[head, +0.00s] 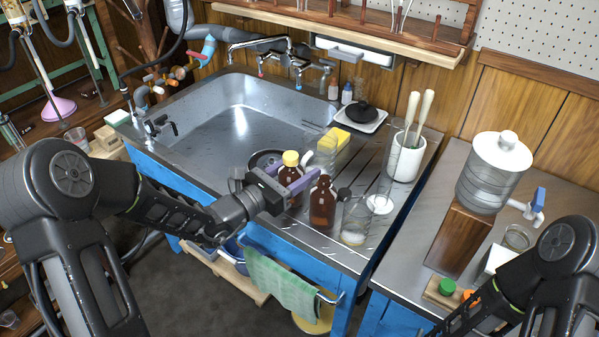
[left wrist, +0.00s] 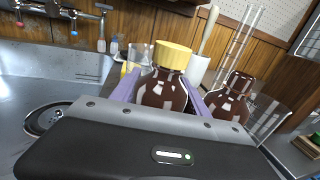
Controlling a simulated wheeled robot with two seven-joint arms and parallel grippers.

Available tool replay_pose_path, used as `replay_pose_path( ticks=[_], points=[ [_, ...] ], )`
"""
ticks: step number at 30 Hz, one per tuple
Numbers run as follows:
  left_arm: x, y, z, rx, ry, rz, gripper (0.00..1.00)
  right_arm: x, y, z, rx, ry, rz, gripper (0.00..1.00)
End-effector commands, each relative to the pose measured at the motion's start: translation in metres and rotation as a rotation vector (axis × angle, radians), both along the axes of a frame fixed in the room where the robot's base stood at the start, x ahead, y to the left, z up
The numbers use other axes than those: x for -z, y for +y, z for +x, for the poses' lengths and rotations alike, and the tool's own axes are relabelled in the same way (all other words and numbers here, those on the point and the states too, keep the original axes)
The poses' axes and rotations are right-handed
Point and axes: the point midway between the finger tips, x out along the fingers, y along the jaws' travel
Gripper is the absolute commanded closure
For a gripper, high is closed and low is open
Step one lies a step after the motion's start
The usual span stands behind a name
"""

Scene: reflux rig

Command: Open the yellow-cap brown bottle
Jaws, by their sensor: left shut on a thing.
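The yellow-cap brown bottle (head: 294,195) stands upright on the drainboard beside the sink, with its yellow cap (head: 291,158) on. My left gripper (head: 290,182) is shut around this bottle's body below the cap, its purple fingers on either side. In the left wrist view the brown bottle (left wrist: 163,92) sits between the fingers, cap (left wrist: 173,56) uppermost; its lower part is hidden by the gripper body. A second brown bottle (head: 322,205), without a yellow cap, stands just right of it. My right arm shows at the lower right, but its gripper is out of the picture.
Clear glassware (head: 355,222) stands right of the bottles, and a white crock (head: 405,160) with pestles behind. A yellow sponge (head: 341,137) lies behind the bottles. The steel sink basin (head: 240,115) is open at left. A water dispenser (head: 490,175) stands on the right bench.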

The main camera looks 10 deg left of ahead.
Motion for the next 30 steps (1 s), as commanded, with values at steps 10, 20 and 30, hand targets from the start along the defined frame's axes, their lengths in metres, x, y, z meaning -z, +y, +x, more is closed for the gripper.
replay_pose_path(
  ticks=[10,20,30],
  points=[
    [0.0060,-0.0002,0.0002,0.000,-0.004,0.000,1.00,0.0014,0.0000,0.0000,0.000,0.000,0.000,0.64],
    [0.0089,0.0000,0.0001,0.000,-0.001,0.000,0.29,0.0031,0.0000,0.0000,0.000,0.000,0.000,0.64],
    [0.0068,0.0001,0.0000,0.000,-0.002,0.001,0.25,0.0014,0.0000,0.0000,0.000,0.000,0.000,0.64]
  ],
)
